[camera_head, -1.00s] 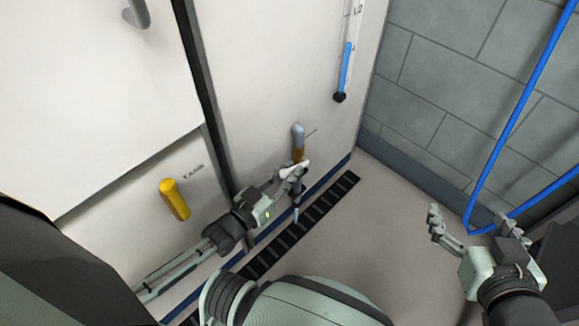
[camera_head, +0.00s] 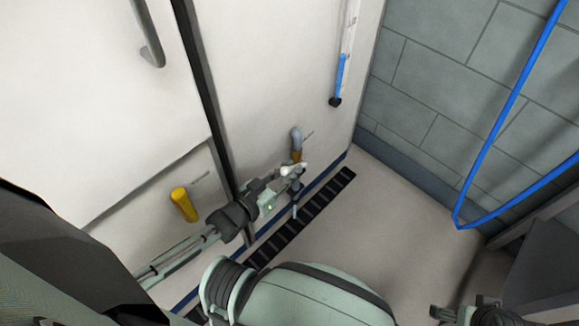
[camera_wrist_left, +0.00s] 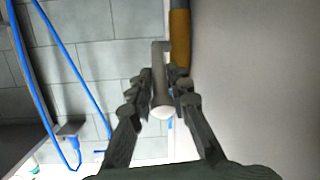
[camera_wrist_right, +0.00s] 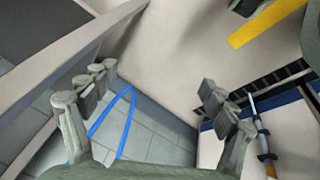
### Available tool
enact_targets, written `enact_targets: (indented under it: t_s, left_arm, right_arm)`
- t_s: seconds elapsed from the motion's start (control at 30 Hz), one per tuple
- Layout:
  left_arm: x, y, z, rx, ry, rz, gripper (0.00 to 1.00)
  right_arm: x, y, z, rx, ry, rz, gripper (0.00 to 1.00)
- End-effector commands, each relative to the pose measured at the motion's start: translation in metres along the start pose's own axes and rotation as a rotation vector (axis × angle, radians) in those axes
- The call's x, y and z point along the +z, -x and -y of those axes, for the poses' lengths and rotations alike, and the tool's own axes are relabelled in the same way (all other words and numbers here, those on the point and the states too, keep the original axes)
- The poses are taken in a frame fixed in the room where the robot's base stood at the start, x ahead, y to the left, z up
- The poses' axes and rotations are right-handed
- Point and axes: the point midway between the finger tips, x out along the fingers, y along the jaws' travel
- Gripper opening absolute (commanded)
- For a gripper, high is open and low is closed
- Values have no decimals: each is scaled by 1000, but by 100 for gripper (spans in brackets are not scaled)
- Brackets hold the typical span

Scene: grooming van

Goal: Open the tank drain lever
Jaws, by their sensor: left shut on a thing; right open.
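The drain valve sits low on the white panel, with a grey pipe elbow (camera_head: 296,138) above a brass-coloured body (camera_head: 297,156). The brass body also shows in the left wrist view (camera_wrist_left: 180,40). Its lever is a grey bar with a pale rounded end (camera_wrist_left: 162,105). My left gripper (camera_wrist_left: 162,88) is shut on this lever, one finger on each side. In the head view my left gripper (camera_head: 288,178) partly covers the valve. My right gripper (camera_wrist_right: 158,85) is open and empty, well away from the valve. Only part of it shows at the head view's bottom right edge.
A yellow handle (camera_head: 184,204) is on the panel left of the valve. A slotted floor drain (camera_head: 310,212) runs along the panel's foot. A level gauge with a blue column (camera_head: 339,75) is above right. A blue hose (camera_head: 503,115) hangs by the tiled wall. The middle floor is clear.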

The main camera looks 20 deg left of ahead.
Motion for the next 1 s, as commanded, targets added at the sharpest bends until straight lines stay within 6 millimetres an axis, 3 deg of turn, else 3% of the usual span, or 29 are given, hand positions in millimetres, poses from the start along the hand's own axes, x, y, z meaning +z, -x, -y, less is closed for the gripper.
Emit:
enact_targets:
  t_s: [0.33, 0.87, 0.9, 1.0]
  left_arm:
    - [-1, 0, -1, -5, -3, 36, 0]
    - [0, 0, -1, -6, -3, 41, 0]
    - [0, 0, -1, -6, -3, 41, 19]
    - [-1, 0, -1, -6, -3, 40, 31]
  right_arm:
    - [4, -25, 6, -16, 0, 10, 85]
    - [5, -30, 6, -18, -1, 12, 85]
    - [5, -30, 6, -18, -1, 12, 85]
    - [6, -30, 6, -18, -1, 12, 85]
